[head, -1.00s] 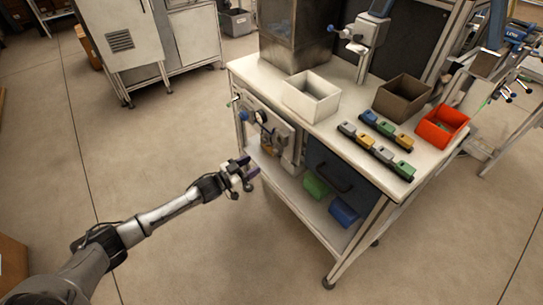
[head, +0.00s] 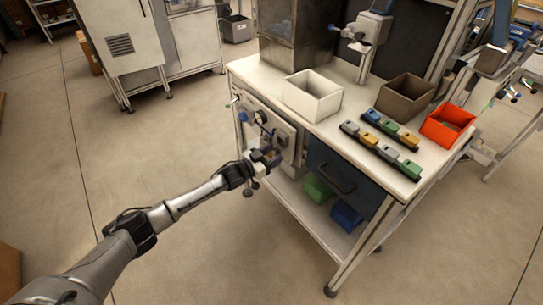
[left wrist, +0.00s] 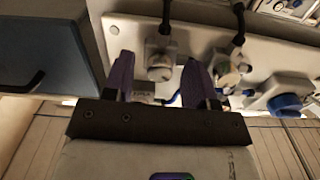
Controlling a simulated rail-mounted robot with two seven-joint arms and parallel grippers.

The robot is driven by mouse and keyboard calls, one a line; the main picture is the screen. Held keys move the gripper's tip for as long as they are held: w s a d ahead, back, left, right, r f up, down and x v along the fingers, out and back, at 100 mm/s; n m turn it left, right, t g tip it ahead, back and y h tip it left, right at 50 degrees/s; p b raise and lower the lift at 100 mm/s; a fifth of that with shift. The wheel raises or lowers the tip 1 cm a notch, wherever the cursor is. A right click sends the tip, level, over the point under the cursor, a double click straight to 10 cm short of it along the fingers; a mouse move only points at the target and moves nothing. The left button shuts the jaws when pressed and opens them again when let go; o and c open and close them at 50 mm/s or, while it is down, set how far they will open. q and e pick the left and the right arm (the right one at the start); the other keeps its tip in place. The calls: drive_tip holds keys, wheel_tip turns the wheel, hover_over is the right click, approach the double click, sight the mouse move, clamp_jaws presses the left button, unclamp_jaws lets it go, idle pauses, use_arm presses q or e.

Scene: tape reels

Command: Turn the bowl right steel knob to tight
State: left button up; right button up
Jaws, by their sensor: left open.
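My left gripper (head: 270,157) is in front of the panel (head: 284,131) on the side of the workbench. In the left wrist view its two purple fingers (left wrist: 158,82) are apart and empty. A steel knob (left wrist: 160,66) with a dark hose shows in the gap between the fingers, and contact is not visible. It is the steel knob nearest the blue drawer, which fits the right one. A second steel knob (left wrist: 228,70) is outside the fingers. In the head view the gripper covers the knob. My right gripper is not in view.
A blue knob (left wrist: 284,104) sits on the panel beyond the second steel knob. The blue drawer (head: 343,177) is beside the panel. White (head: 312,96), brown (head: 405,97) and red (head: 447,124) bins stand on the bench top. The floor left of the bench is clear.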

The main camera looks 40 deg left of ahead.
use_arm(q)
drive_tip(key=c, duration=0.9)
drive_tip(key=shift+c, duration=0.2)
drive_tip(key=shift+m+p, duration=0.5)
drive_tip(key=shift+m, duration=0.2)
drive_tip(key=shift+m+p, duration=0.55)
drive_tip(key=shift+m, duration=0.65)
drive_tip(key=shift+m+p, duration=0.3)
drive_tip(key=shift+m, duration=2.6)
